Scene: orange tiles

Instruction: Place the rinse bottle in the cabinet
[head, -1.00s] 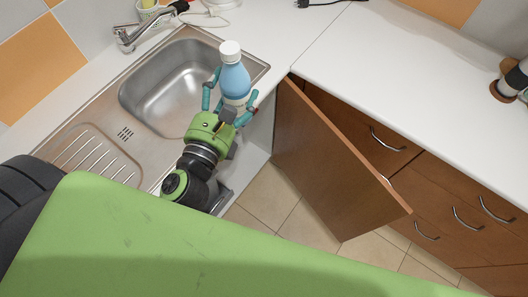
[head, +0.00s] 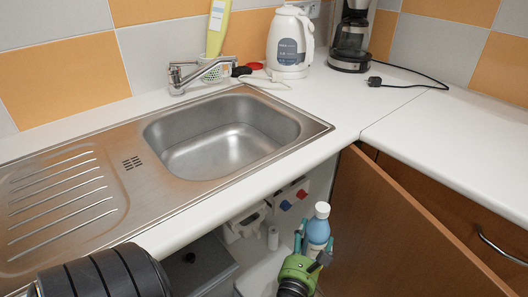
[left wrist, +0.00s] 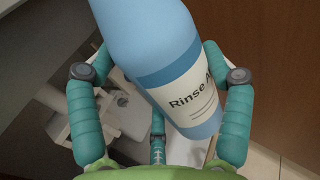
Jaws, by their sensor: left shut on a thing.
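The rinse bottle (head: 318,228) is blue with a white cap and a white label. My left gripper (head: 314,246) is shut around its lower part and holds it nearly upright, in front of the open cabinet (head: 215,262) under the sink. In the left wrist view the bottle (left wrist: 165,65) sits between the teal fingers of the gripper (left wrist: 160,110), and its label reads "Rinse". The cabinet's brown door (head: 385,235) stands open to the right of the bottle. My right gripper is not in view.
Inside the cabinet are a grey box (head: 195,265), pipes and fittings (head: 245,222). The sink (head: 225,135) and white counter edge (head: 210,210) lie above the opening. A kettle (head: 290,42) and a coffee maker (head: 352,35) stand at the back.

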